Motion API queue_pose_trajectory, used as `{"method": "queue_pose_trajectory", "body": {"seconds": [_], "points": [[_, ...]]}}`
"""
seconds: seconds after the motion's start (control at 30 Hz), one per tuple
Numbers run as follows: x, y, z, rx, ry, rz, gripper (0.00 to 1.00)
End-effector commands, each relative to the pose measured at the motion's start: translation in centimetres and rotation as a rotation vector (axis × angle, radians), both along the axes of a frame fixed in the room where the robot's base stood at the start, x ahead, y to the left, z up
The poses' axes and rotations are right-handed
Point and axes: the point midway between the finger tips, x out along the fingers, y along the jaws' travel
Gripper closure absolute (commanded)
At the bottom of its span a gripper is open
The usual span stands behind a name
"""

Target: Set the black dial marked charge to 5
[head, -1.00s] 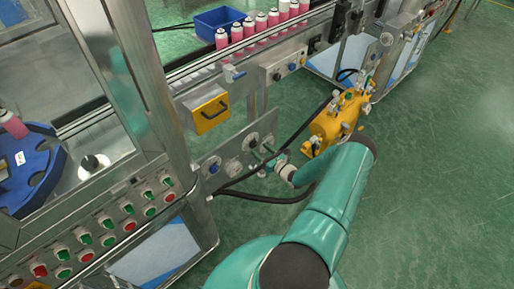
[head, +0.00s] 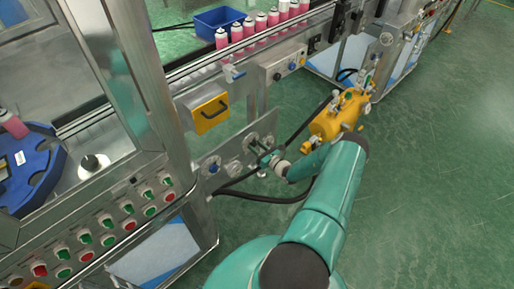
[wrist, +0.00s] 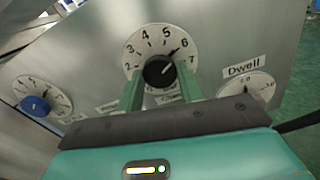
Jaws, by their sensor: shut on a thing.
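The black dial (wrist: 157,74) sits in the middle of the wrist view on a round white scale showing numbers from 2 to 7. The label below the dial is partly hidden by the fingers and hard to read. In the head view my gripper (head: 264,158) is at the metal dial panel (head: 209,167), and it hides the black dial there.
A blue-knobbed dial (wrist: 36,105) is to the left and a dial labelled Dwell (wrist: 243,88) to the right. A black hose (head: 255,194) runs below the panel, and a yellow machine (head: 331,122) stands to the right. The green floor at the right is clear.

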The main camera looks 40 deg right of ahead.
Motion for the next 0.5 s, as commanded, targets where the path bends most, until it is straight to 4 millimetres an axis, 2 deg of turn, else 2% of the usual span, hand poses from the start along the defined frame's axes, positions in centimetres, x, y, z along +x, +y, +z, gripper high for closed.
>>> {"method": "queue_pose_trajectory", "body": {"seconds": [0.5], "points": [[-0.01, 0.00, 0.00, -0.280, -0.008, 0.001, 0.86]]}}
